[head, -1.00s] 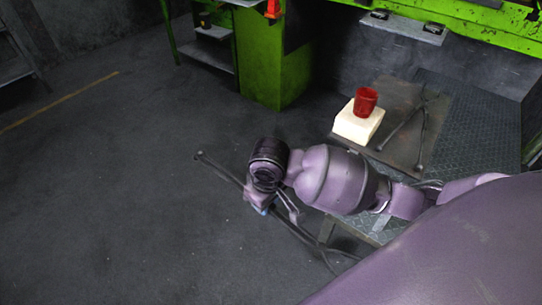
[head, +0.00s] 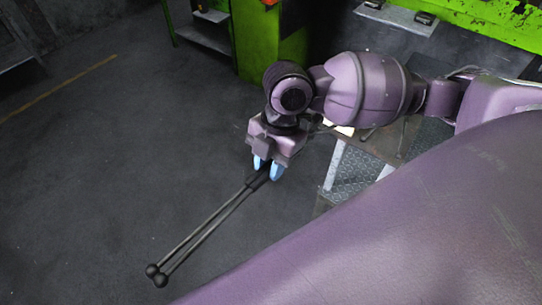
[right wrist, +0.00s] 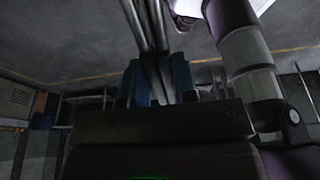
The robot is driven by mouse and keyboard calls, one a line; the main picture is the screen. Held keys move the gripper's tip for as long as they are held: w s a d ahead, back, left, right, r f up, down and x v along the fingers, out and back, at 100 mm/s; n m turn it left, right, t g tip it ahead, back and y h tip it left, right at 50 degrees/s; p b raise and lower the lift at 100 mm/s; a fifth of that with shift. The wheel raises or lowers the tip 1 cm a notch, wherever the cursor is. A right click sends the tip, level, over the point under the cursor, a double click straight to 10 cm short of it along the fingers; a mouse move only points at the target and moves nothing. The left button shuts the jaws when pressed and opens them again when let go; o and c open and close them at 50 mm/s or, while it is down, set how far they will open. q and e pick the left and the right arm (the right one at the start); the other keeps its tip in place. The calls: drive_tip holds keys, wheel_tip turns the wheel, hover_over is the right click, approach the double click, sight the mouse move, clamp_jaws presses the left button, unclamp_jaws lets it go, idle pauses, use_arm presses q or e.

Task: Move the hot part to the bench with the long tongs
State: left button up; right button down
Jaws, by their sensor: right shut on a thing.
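My right gripper (head: 267,170) is shut on long dark tongs (head: 208,229), with blue fingertips around them. The tongs' two thin bars run down and left over the floor and end in round knobs close together. In the right wrist view the bars (right wrist: 149,30) run up from between the blue fingers (right wrist: 160,85). A hot part cannot be made out. My left gripper is out of view.
A pale block (head: 345,130) shows only as a sliver behind my right arm. The green press frame (head: 265,45) stands at the back, with a grey shelf (head: 398,18) on its right. The floor to the left is clear.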

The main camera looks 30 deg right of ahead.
drive_tip(key=shift+w+d+f+b, duration=0.25)
drive_tip(key=shift+d+f+b, duration=0.2)
drive_tip(key=shift+d+b, duration=0.4)
drive_tip(key=w+d+f+b, duration=0.1)
drive_tip(key=w+d+f, duration=0.1)
drive_tip(key=d, duration=0.3)
drive_tip(key=shift+f+b, duration=0.3)
drive_tip(key=shift+f, duration=0.1)
drive_tip(key=shift+w+d, duration=0.1)
drive_tip(key=shift+w, duration=0.05)
drive_tip(key=c, duration=1.3)
unclamp_jaws()
drive_tip(key=shift+o, duration=0.4)
drive_tip(key=shift+o, duration=1.2)
